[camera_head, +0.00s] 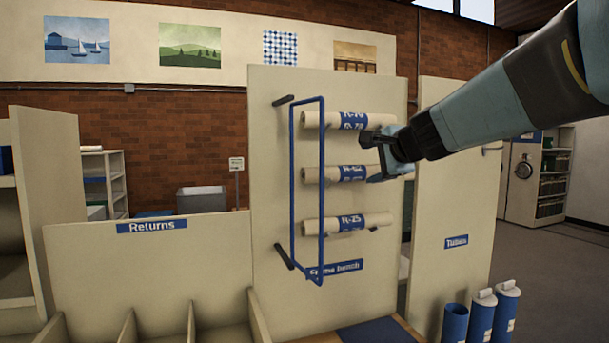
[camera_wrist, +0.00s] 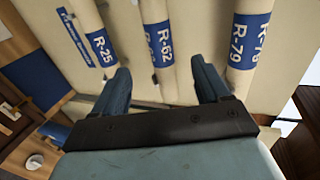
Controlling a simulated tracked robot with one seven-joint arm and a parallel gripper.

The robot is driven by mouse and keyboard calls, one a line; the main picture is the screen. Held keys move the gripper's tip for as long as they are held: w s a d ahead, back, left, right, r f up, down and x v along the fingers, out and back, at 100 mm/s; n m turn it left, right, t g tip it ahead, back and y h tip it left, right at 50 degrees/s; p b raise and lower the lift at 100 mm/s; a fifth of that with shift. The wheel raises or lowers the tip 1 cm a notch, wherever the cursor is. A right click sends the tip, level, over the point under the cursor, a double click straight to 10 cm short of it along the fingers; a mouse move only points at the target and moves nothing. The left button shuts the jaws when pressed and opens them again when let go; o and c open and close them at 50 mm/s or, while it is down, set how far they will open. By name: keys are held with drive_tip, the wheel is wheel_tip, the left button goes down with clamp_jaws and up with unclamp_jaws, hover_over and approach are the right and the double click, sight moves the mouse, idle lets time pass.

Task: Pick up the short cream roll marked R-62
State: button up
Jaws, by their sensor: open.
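The cream roll marked R-62 (camera_wrist: 161,45) has a blue label and runs upward through the middle of the wrist view. In the head view it is the middle of three stacked rolls (camera_head: 322,174), and its label is partly blocked by my gripper (camera_head: 369,158). My gripper is open. In the wrist view its two blue fingers (camera_wrist: 163,82) stand apart, one on each side of the R-62 roll in the picture. Nothing is held. I cannot tell how much depth lies between the fingertips and the roll.
The R-79 roll (camera_head: 318,120) is above and the R-25 roll (camera_head: 315,225) below, both near my fingers in the wrist view. A blue wire frame (camera_head: 293,200) stands before the rolls' left part. A cream panel (camera_head: 275,140) stands behind. Blue tubes (camera_head: 482,320) stand lower right.

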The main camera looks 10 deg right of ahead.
sight(350, 172)
drive_tip(key=x, duration=1.3)
drive_tip(key=shift+a+f, duration=0.2)
drive_tip(key=shift+f, duration=0.05)
drive_tip(key=shift+c, duration=0.2)
drive_tip(key=c, duration=1)
